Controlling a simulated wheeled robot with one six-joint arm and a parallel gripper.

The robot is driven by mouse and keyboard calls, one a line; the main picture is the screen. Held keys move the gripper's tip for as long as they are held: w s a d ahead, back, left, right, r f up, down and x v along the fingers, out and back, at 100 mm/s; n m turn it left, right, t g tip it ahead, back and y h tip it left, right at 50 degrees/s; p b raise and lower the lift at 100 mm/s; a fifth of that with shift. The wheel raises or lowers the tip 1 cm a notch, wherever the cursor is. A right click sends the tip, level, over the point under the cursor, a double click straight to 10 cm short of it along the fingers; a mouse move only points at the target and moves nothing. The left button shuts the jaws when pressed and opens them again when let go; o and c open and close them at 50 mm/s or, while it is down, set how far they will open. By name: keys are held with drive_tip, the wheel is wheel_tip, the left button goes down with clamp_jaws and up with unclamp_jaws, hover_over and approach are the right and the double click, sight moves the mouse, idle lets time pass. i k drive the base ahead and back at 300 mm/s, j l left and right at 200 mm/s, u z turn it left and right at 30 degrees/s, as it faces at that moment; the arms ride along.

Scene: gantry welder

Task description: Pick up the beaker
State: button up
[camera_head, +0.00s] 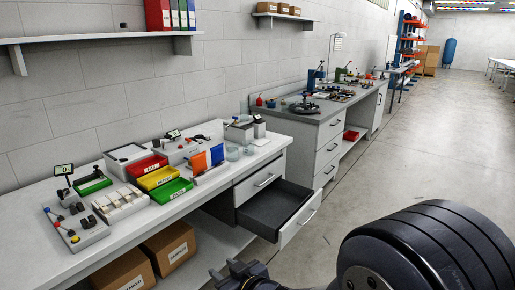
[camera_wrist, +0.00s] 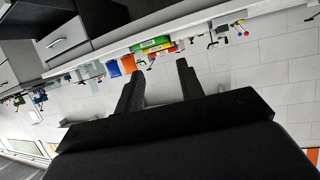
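Two small clear glass vessels that look like beakers stand near the front edge of the white bench in the head view, one at the left (camera_head: 233,153) and one close beside it at the right (camera_head: 248,148). I cannot tell which one the task names. My gripper (camera_wrist: 160,68) is open and empty in the wrist view, its two black fingers apart. In the head view part of my gripper (camera_head: 238,273) shows at the bottom edge, low and away from the bench top. The wrist view is upside down, and I cannot make out the beakers there.
The white bench (camera_head: 120,228) holds red, yellow and green bins, a blue panel (camera_head: 216,154) and an orange panel (camera_head: 198,163) left of the beakers. An open drawer (camera_head: 275,207) juts out below them. Cardboard boxes (camera_head: 172,246) sit underneath. The floor at right (camera_head: 420,150) is clear.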

sight(249, 146)
drive_tip(key=i+z, duration=0.1)
drive_tip(key=i, duration=0.75)
drive_tip(key=i+j+z, duration=0.1)
drive_tip(key=i, duration=0.7)
drive_tip(key=i+j+z, duration=0.1)
drive_tip(key=i, duration=0.75)
